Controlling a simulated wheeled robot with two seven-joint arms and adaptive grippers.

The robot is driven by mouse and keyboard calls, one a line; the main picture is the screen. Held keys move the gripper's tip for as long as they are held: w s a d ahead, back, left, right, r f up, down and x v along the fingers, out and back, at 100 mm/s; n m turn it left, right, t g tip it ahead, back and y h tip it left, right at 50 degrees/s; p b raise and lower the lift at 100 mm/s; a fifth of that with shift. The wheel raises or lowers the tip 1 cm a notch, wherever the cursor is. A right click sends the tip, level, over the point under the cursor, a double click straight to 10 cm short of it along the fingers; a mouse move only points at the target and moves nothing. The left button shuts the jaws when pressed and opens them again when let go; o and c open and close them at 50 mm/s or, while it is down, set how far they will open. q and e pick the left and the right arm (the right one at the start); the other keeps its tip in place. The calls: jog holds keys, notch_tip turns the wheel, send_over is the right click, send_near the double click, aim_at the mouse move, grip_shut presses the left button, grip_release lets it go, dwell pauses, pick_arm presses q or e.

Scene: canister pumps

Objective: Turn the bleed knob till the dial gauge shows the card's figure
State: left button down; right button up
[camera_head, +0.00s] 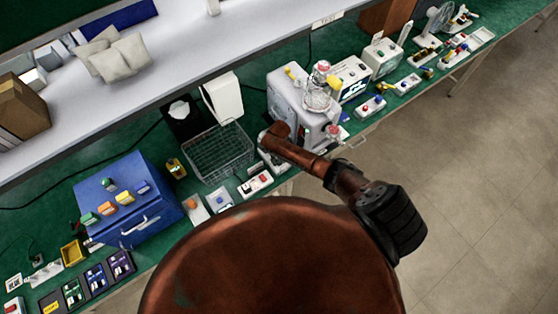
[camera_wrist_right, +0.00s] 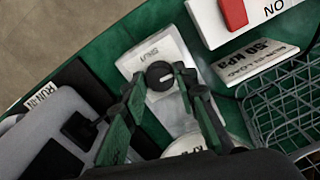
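In the right wrist view, a dark round bleed knob (camera_wrist_right: 159,75) stands on a white block (camera_wrist_right: 150,50) lettered SHUT. The fingertips of my right gripper (camera_wrist_right: 160,82) are on either side of the knob, apart from each other; contact is not clear. A white card (camera_wrist_right: 255,62) reading -50 KPA lies beside the block. A white part with small dark lettering (camera_wrist_right: 186,146) shows behind the fingers, perhaps the dial gauge; its reading is hidden. In the head view my right arm (camera_head: 310,160) reaches down by the grey pump (camera_head: 295,97), its gripper hidden there. My left gripper is not in view.
A wire basket (camera_head: 216,152) and a white switch box with a red rocker (camera_head: 255,183) stand close by. A clear canister (camera_head: 317,94) stands at the pump. A blue box (camera_head: 125,205) lies to the left. Several small devices line the bench to the right.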

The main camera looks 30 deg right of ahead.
jog(key=o, duration=0.3)
jog(key=shift+o, duration=0.2)
jog(key=shift+r, duration=0.1)
notch_tip(320, 180, up, 12)
dwell(0.4)
jog(key=shift+s, duration=0.1)
